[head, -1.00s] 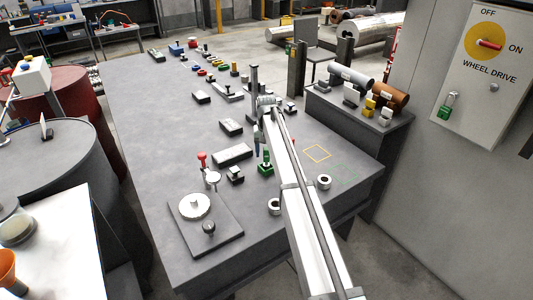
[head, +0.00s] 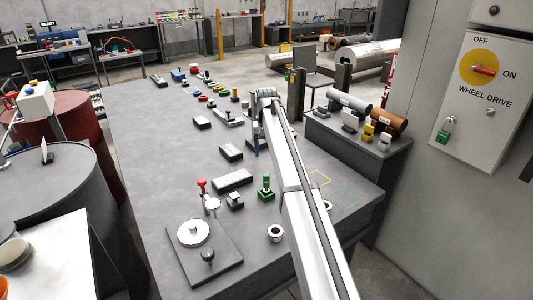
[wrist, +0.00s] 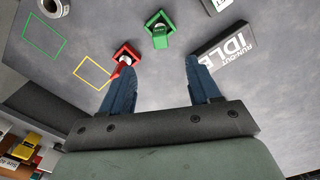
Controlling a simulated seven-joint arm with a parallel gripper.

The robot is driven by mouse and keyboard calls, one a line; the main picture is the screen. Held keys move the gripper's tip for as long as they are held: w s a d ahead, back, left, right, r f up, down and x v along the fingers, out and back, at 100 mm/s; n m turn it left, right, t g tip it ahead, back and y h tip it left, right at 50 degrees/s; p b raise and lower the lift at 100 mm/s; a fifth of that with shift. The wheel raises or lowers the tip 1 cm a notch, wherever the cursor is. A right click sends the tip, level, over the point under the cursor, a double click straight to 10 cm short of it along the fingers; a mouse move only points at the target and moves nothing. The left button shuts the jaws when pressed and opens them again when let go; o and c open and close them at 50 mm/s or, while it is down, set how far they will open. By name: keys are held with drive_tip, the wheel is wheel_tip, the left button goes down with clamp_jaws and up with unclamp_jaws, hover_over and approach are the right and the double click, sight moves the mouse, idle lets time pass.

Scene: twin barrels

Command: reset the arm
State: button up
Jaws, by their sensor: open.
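My gripper (wrist: 157,66) is open and empty, its two dark blue fingers spread above the grey workbench in the wrist view. In the head view my gripper (head: 254,143) is mostly hidden behind my white arm. A red-based piece (wrist: 127,55) lies beside the tip of the left finger in the wrist view; I cannot tell whether they touch. A green-based piece (wrist: 159,30) is beyond the gap between the fingers. The green-based piece (head: 266,187) also stands left of my arm in the head view. A dark "RUN-OUT IDLE" block (wrist: 228,45) lies near the right finger.
The workbench (head: 150,190) carries several dark blocks and a plate with a white disc (head: 193,232). A yellow outline (wrist: 92,72) and a green outline (wrist: 44,36) are marked on it. A side stand with cylinders (head: 349,101) and a "WHEEL DRIVE" panel (head: 486,90) are at the right.

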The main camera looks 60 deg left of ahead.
idle(0.4)
